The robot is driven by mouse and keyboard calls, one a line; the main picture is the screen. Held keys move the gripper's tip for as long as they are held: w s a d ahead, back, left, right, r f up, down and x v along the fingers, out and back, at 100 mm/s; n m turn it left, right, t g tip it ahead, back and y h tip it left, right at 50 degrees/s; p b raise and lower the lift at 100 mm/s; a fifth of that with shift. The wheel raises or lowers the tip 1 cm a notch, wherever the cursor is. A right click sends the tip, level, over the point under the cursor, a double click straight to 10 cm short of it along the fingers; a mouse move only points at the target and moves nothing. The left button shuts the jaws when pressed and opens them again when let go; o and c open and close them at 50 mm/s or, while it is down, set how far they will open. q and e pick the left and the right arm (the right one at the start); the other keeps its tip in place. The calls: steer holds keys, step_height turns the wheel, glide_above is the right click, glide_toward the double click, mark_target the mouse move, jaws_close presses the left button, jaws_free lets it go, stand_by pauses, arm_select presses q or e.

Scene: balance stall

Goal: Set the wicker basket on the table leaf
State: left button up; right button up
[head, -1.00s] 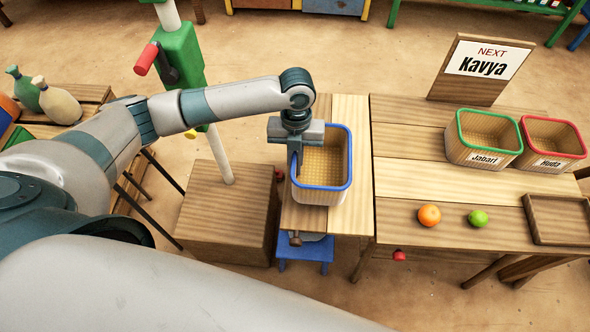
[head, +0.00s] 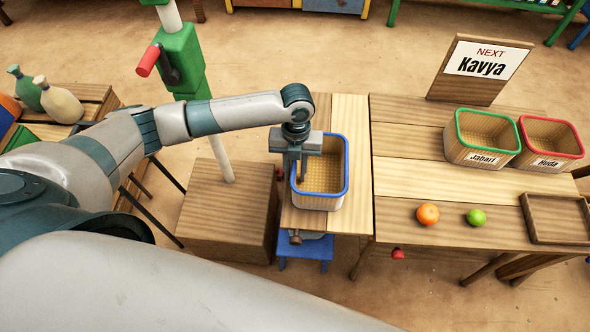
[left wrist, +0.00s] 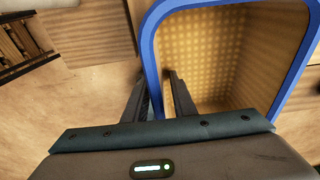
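The wicker basket (head: 321,201) with a blue rim is upright on the table leaf (head: 352,222), the narrow wooden section left of the main table. My left gripper (head: 297,172) points down at the basket's left wall. In the left wrist view, its fingers (left wrist: 158,80) stand either side of the blue rim (left wrist: 148,42), one outside and one inside, and look spread with some space around the rim. The basket looks empty. My right gripper is out of view.
The main table (head: 405,180) holds a green-rimmed basket (head: 480,157), a red-rimmed basket (head: 548,158), an orange (head: 428,214), a lime (head: 477,217), a tray (head: 526,218) and a sign (head: 466,92). A wooden box (head: 222,215) and a green post (head: 184,60) stand left of the leaf.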

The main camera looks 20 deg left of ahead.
arm_select(q)
steer(key=r, duration=0.2)
steer(key=r+b, duration=0.1)
steer(key=r, duration=0.1)
steer(key=w+r, duration=0.1)
steer(key=r, duration=0.1)
steer(key=shift+a+r, duration=0.1)
steer(key=shift+r+b, duration=0.3)
steer(key=shift+r, duration=0.4)
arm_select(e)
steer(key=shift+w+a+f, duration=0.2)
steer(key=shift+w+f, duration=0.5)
